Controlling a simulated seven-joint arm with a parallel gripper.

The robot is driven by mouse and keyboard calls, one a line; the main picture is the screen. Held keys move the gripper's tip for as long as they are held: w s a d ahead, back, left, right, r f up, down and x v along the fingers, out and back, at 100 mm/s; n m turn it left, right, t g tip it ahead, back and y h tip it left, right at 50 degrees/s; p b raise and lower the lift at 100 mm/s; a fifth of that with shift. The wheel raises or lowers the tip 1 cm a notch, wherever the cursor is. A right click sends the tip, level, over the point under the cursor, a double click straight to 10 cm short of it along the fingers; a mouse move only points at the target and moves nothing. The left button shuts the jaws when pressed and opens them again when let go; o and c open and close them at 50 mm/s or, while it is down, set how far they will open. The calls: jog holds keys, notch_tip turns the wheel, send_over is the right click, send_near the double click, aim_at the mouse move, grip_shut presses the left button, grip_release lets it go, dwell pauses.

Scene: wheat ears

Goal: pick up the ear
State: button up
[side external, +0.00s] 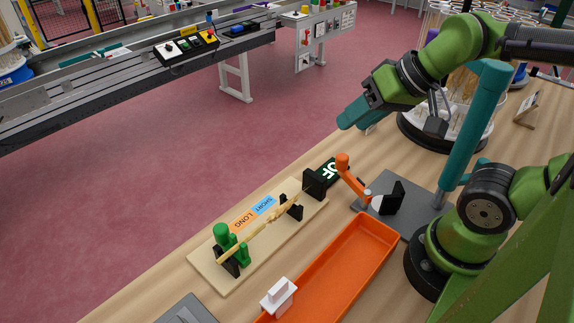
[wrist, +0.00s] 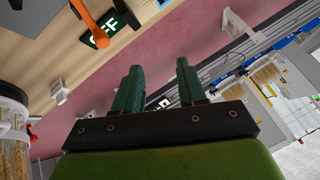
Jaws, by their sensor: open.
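A thin straw-coloured wheat ear (side external: 266,231) lies along a pale wooden board (side external: 208,262) in the side external view. It rests across small black holders, with a green clamp (side external: 222,233) at its near end and a black block (side external: 314,183) near its far end. My gripper (side external: 350,117) is well above and behind the board, apart from the ear, tilted down to the left. In the wrist view my gripper (wrist: 160,76) shows two dark green fingers spread apart with nothing between them. The ear on the board cannot be made out in the wrist view.
An orange tray (side external: 384,222) lies beside the board, with a white block (side external: 279,295) at its left edge. An orange lever (side external: 349,174) and an OFF display (side external: 329,171) stand beyond the board. A teal post (side external: 474,125) rises at right. Clear jars hold more ears (side external: 465,82).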

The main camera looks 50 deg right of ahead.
jog(key=n+g+h, duration=0.2)
jog(key=n+g, duration=0.2)
jog(key=n, duration=1.8)
send_over(262, 225)
jog(key=s, duration=0.5)
notch_tip(262, 225, down, 3)
jog(key=x, duration=1.7)
jog(key=shift+s+f, duration=0.1)
jog(key=shift+s, duration=0.05)
grip_shut()
